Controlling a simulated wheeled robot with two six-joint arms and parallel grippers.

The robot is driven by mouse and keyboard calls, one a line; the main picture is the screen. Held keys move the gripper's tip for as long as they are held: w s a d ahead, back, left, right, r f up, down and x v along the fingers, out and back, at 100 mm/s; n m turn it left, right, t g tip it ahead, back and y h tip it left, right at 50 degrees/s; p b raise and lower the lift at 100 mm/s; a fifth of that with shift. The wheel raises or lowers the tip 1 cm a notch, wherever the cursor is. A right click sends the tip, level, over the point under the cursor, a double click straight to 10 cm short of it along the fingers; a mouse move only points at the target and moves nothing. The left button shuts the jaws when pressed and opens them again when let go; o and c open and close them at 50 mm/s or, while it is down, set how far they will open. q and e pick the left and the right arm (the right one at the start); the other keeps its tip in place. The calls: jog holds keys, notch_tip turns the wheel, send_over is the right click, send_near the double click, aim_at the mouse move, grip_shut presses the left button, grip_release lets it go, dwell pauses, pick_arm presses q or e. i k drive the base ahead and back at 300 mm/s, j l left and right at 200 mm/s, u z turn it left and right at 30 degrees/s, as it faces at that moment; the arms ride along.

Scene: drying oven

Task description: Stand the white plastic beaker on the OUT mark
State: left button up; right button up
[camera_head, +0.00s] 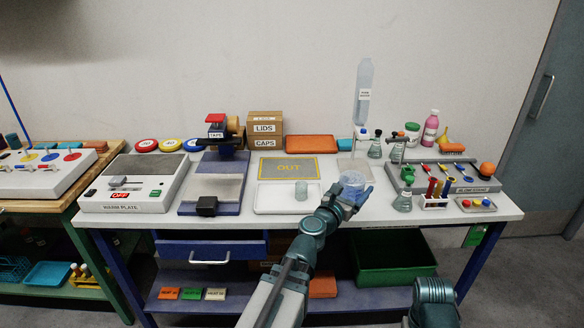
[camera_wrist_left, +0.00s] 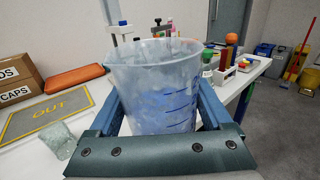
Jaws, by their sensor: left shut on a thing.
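The white plastic beaker (camera_head: 353,180), translucent with blue graduation marks, is in my left gripper (camera_head: 350,192) near the table's front edge. In the left wrist view the beaker (camera_wrist_left: 155,85) fills the middle, mouth up, with the blue fingers (camera_wrist_left: 155,112) shut on either side of it. Its base is hidden, so I cannot tell whether it touches the table. The OUT mark (camera_head: 270,173) is a grey rectangle with a yellow border, left of and behind the beaker. It also shows in the left wrist view (camera_wrist_left: 30,122) and is bare. My right gripper is out of view.
A white tray (camera_head: 262,205) in front of the OUT mark holds a small cloudy block or cup (camera_head: 301,190). An orange tray (camera_head: 310,144) lies behind. A dispenser bottle (camera_head: 363,85), flasks and a grey rack (camera_head: 450,175) crowd the right side.

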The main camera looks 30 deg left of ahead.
aim_at(304, 173)
jog(key=i+l+u, duration=0.3)
jog(key=i, duration=0.2)
jog(key=i+l+u, duration=0.25)
jog(key=i, duration=0.25)
